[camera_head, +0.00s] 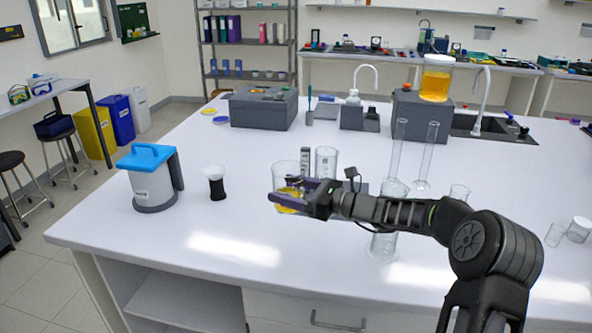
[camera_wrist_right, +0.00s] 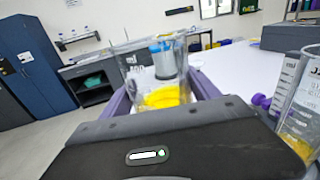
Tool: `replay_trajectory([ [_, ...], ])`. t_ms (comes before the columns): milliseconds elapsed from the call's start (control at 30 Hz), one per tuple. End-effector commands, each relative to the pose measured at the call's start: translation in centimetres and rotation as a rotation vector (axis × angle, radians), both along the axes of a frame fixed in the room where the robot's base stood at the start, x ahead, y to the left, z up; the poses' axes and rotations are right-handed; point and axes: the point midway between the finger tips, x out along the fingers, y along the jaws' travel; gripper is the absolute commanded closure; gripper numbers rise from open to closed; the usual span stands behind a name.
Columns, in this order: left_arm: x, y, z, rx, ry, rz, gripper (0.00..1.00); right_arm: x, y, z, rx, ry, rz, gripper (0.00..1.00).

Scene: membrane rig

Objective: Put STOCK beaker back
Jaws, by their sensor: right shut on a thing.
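My right gripper (camera_head: 290,193) is shut on a clear glass beaker (camera_head: 282,174) with yellow liquid in its lower part. In the right wrist view the held beaker (camera_wrist_right: 150,75) stands between the purple fingers, roughly upright. I cannot read a STOCK label on it, and I cannot tell whether its base touches the bench. A second clear beaker (camera_head: 326,160) stands just behind the gripper. A graduated beaker (camera_wrist_right: 302,105) with some yellow low down shows at the right of the wrist view. My left gripper is not in view.
A blue-lidded white container (camera_head: 152,180) and a small black-and-white funnel-like piece (camera_head: 215,183) stand at left on the white bench (camera_head: 150,240). Tall glass cylinders (camera_head: 428,155) stand right of the gripper, close to my arm. The bench's front left is clear.

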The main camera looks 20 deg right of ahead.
Motion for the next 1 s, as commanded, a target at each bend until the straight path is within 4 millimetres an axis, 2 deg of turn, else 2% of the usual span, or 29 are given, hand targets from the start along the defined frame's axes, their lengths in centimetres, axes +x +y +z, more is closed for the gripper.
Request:
replay_trajectory([
  [267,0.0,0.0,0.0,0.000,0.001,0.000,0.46,-4.3,4.2,-6.1,-0.002,0.010,0.118,0.88],
  [367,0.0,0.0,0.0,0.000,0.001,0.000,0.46,-7.0,6.2,-9.0,0.001,0.013,0.172,0.88],
  [500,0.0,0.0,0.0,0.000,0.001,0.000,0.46,-11.5,9.0,-12.7,0.008,0.009,0.239,0.88],
  [600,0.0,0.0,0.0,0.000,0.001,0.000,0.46,-14.5,10.5,-14.5,0.011,0.003,0.269,0.88],
  [800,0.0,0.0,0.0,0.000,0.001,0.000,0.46,-18.5,11.8,-16.7,0.015,-0.007,0.283,0.88],
  [1000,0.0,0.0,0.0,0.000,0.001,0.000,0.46,-19.6,11.5,-17.5,0.013,-0.010,0.266,0.88],
])
